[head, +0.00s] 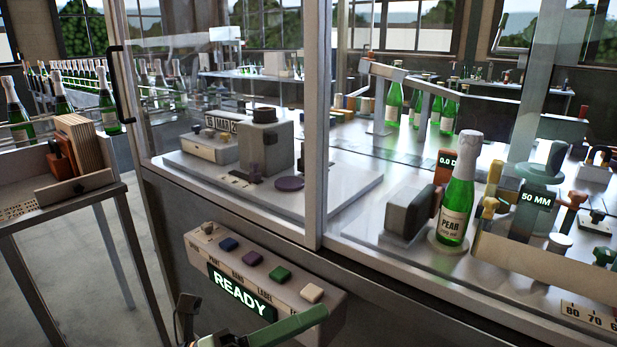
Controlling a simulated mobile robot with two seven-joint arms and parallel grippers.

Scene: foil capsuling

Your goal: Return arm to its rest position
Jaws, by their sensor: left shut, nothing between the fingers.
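My left gripper (314,317) is low in the head view, in front of the control panel (330,297). It is shut and empty, and its lower part is cut off by the bottom edge. The panel carries a lit READY display (242,291) and several coloured buttons, including a blue one (228,244), a green one (280,273) and a cream one (312,293). The gripper overlaps the panel's lower right; I cannot tell if it touches. My right gripper is not in view.
A green bottle (457,195) labelled PEAR stands upright on a round base on the machine deck. A glazed frame post (316,130) rises above the panel. Open floor (95,262) lies between stand and machine.

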